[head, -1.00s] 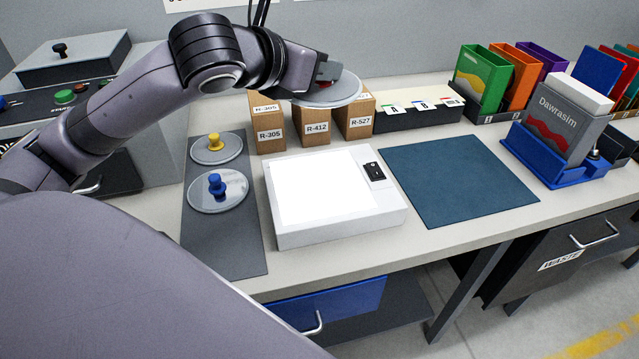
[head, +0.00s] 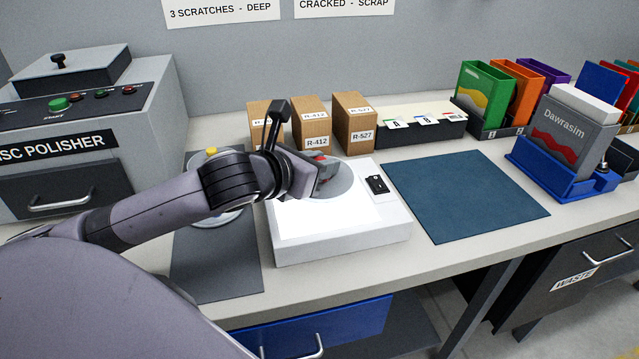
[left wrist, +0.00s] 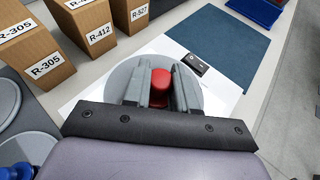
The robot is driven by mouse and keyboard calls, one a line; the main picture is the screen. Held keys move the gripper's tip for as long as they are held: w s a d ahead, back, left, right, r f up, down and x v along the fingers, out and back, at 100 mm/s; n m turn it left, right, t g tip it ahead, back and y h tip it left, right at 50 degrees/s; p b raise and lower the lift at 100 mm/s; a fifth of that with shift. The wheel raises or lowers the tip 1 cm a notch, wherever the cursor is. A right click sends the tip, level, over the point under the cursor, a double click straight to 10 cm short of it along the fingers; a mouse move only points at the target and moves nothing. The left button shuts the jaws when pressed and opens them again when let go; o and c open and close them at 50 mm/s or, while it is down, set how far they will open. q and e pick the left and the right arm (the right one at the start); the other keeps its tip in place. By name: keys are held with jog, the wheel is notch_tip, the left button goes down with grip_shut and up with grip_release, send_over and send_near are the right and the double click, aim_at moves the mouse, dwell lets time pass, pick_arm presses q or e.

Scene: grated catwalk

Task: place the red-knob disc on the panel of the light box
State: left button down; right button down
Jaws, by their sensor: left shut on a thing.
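My left gripper (head: 322,172) is shut on the red knob of a clear grey disc (head: 343,186). In the left wrist view the red knob (left wrist: 161,80) sits between the two fingers (left wrist: 160,88), with the disc (left wrist: 209,92) spread below them. The disc is over the back part of the white lit panel (head: 315,218) of the light box (head: 345,240). I cannot tell whether it touches the panel. A black switch (head: 377,184) is on the box's right side. My right gripper is not in view.
A grey mat (head: 215,270) left of the box holds other discs, with a yellow knob (head: 211,152) partly hidden by my arm. Cardboard boxes (head: 355,125) stand behind the light box. A blue mat (head: 465,195) lies clear to its right. The disc polisher (head: 90,130) stands at left.

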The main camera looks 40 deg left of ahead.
pick_arm(q)
notch_tip(320, 180, down, 4)
jog(key=shift+r+b, duration=0.1)
jog(key=shift+b, duration=0.3)
jog(key=c, duration=0.9)
grip_release()
jog(key=shift+r, duration=0.1)
jog(key=shift+s+a+r, duration=0.1)
jog(key=shift+s+r, duration=0.1)
jog(key=shift+s, duration=0.4)
jog(key=v, duration=0.5)
jog(key=p+v, duration=0.1)
jog(key=p, duration=0.1)
jog(key=p+v, duration=0.1)
jog(key=p, duration=0.2)
jog(key=shift+s+r, duration=0.25)
jog(key=shift+r, duration=0.15)
jog(key=p+v, duration=0.3)
jog(key=shift+f+p, duration=0.15)
jog(key=shift+p, duration=0.25)
